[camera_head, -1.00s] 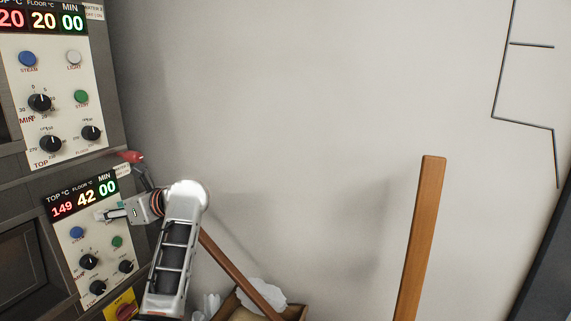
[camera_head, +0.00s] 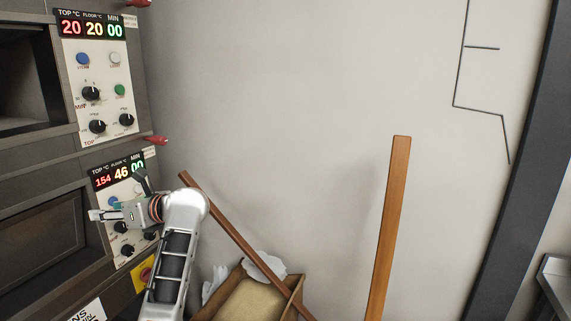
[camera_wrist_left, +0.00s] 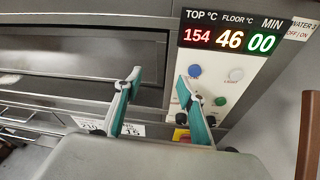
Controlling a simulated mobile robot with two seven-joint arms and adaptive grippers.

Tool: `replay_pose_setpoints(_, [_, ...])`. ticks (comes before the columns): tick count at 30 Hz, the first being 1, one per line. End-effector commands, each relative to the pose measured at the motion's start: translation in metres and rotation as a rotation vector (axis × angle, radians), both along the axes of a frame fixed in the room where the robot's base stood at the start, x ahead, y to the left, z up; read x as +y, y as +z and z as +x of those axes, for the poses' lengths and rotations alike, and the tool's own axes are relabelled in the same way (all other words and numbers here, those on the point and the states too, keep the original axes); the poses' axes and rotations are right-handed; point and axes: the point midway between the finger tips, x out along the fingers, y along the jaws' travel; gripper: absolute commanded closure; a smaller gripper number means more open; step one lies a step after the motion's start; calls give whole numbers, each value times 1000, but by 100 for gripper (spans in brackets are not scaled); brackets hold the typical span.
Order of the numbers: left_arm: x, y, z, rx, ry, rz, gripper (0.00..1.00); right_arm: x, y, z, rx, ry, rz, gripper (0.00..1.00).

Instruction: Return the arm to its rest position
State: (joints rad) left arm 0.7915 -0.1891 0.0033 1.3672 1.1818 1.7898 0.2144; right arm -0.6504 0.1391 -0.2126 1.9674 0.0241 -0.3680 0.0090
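My left arm (camera_head: 172,255) comes up from the bottom of the head view, bent at a pale joint. My left gripper (camera_head: 116,196) points left, its two fingers spread and empty, in front of the lower oven control panel (camera_head: 126,257). The left wrist view shows the open fingers (camera_wrist_left: 158,78) with nothing between them. That panel's display (camera_wrist_left: 228,40) reads 154, 46 and 00. Whether the fingers touch the panel cannot be told. My right gripper is not in view.
The oven stack (camera_head: 52,160) stands at the left, with an upper panel (camera_head: 98,95) and red handles. A wooden box (camera_head: 290,288) with a white bag (camera_head: 262,267) stands beside my arm. One brown pole (camera_head: 235,235) leans there, another (camera_head: 390,225) stands right.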

Motion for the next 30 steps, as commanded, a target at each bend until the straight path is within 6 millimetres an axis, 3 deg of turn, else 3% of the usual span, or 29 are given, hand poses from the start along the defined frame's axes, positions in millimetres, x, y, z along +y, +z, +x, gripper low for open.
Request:
replay_pose_setpoints(1, [8, -11, -7, 42, -1, 71, 60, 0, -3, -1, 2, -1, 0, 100])
replay_pose_setpoints(5, [16, -12, -19, 134, -20, 277, 60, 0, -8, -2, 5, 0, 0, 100])
replay_pose_setpoints(10, [12, -17, -34, 305, -66, 608, 60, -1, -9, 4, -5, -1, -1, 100])
replay_pose_setpoints(14, [-16, -33, -43, 494, -137, 937, 60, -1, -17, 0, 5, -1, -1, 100])
replay_pose_setpoints(17, [-52, -59, -49, 660, -213, 1210, 60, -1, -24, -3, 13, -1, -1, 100])
replay_pose_setpoints(20, [-94, -99, -58, 831, -305, 1478, 60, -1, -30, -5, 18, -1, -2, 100])
replay_pose_setpoints(23, [-137, -151, -73, 992, -410, 1733, 60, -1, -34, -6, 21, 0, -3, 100])
replay_pose_setpoints(30, [-208, -285, -135, 1308, -661, 2240, 60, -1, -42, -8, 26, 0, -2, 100])
